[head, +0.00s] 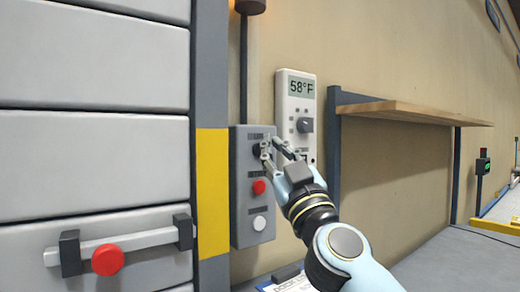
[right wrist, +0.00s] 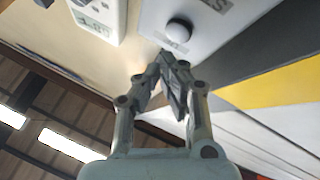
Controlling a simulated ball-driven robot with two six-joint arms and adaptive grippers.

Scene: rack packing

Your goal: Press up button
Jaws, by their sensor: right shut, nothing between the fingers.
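A grey control box (head: 242,215) is fixed to the wall beside the door. It carries a dark top button (head: 257,150), a red middle button (head: 259,187) and a white bottom button (head: 259,223). The labels are too small to read. My right gripper (head: 268,147) is shut and empty, with its fingertips at the height of the top button and partly covering it. Contact cannot be told. My left gripper is not in view.
A wooden shelf (head: 410,112) is further right. The grey panelled door (head: 95,150) with a handle bar (head: 140,240) and a yellow strip (head: 212,190) are left.

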